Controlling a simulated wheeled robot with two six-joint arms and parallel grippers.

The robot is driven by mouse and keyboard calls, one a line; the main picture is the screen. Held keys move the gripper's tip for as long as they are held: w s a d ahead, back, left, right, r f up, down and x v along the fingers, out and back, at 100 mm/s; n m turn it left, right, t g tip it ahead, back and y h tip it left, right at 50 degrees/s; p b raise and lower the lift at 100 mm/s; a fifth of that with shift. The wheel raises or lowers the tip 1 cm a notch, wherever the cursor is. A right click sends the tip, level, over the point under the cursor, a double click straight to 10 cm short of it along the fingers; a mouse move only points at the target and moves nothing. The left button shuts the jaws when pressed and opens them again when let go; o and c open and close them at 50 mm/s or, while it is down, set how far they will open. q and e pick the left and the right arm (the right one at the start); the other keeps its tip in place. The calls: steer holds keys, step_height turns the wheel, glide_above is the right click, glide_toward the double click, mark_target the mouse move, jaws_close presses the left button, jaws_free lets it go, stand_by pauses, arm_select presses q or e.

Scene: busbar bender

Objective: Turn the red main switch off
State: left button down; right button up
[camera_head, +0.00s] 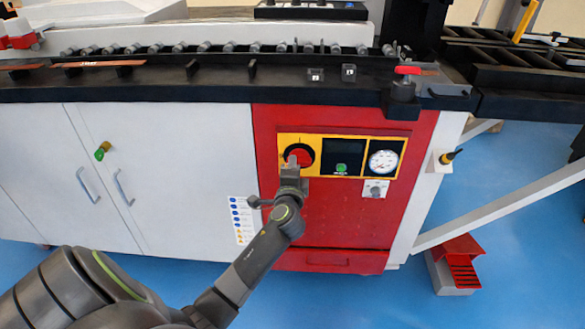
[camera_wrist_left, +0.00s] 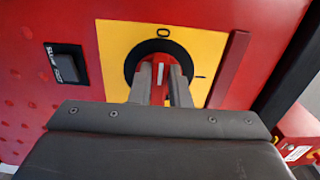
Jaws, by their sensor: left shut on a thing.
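The red main switch (camera_head: 303,153) sits on the yellow strip of the red cabinet front, at its left end. In the left wrist view the switch (camera_wrist_left: 161,74) is a red knob on a black round base with a yellow plate behind it. An "O" mark is above it and a short line mark is to its right. My left gripper (camera_head: 292,162) is at the switch, and its fingers (camera_wrist_left: 161,84) are shut on either side of the knob's handle. A white mark shows on the handle between the fingers, roughly below the "O". The fingers hide part of the handle.
A dark display with a green button (camera_head: 341,168) and a round gauge (camera_head: 383,162) lie right of the switch. A small keyed switch (camera_head: 376,188) is below the gauge. The black machine bed (camera_head: 200,88) overhangs above. A red pedal (camera_head: 459,262) stands on the floor at right.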

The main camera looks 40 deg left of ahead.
arm_select(q)
steer(key=shift+f, duration=0.1)
steer(key=c, duration=1.4)
jaws_free()
steer(key=shift+o, duration=0.2)
steer(key=shift+s, duration=0.1)
